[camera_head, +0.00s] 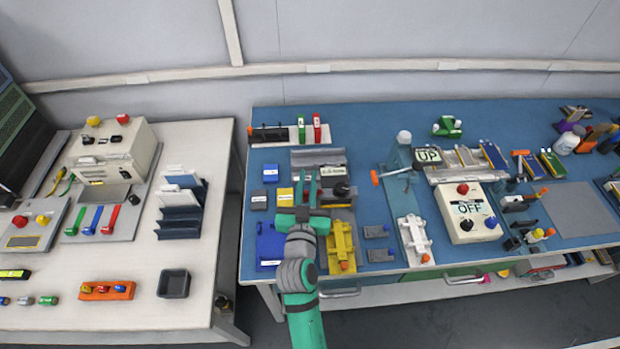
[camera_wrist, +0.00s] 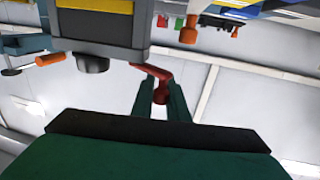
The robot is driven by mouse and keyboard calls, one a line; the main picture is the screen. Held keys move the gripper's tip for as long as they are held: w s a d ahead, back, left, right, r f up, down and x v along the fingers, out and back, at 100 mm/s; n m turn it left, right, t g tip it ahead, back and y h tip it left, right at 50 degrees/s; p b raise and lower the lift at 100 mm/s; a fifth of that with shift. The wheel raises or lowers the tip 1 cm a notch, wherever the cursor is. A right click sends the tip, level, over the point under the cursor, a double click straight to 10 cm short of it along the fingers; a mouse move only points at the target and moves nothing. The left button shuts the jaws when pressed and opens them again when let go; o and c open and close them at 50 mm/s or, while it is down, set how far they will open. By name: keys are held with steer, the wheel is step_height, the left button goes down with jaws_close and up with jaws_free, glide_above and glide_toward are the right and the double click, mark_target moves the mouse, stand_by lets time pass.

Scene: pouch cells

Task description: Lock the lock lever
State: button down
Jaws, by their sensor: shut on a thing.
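The lock lever (camera_wrist: 155,73) is a red bent handle in the wrist view. It joins the side of a grey block (camera_wrist: 105,32) with a yellow band, and its lower end sits between my green fingers. My gripper (camera_wrist: 161,98) is shut on that end. In the head view my gripper (camera_head: 305,178) is over the left part of the blue table, at a small grey fixture (camera_head: 335,173). The lever is not clear there, hidden or too small beside the fingers.
A dark round knob (camera_wrist: 92,65) is under the block. On the blue table (camera_head: 375,120), a yellow fixture (camera_head: 342,243) and a blue tray (camera_head: 268,246) flank my wrist. A white control box (camera_head: 470,211) marked OFF stands to the right. A gap separates the white table (camera_head: 150,262).

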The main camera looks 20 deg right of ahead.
steer(key=shift+s+a+n+t+y, duration=0.1)
steer(key=shift+s+n+t+y, duration=0.15)
steer(key=shift+n+y, duration=0.5)
steer(key=shift+s+a+n+t+y, duration=0.15)
steer(key=shift+n+t+y, duration=0.25)
steer(key=shift+y, duration=0.65)
steer(key=shift+a+n+y, duration=0.1)
steer(key=shift+n+y, duration=0.45)
steer(key=shift+y, duration=0.15)
steer(key=shift+f, duration=0.1)
steer(key=shift+s+d, duration=0.1)
steer(key=shift+d, duration=0.15)
steer(key=shift+a, duration=0.15)
steer(key=c, duration=1.7)
jaws_free()
steer(key=shift+c, duration=0.2)
steer(key=shift+s, duration=0.1)
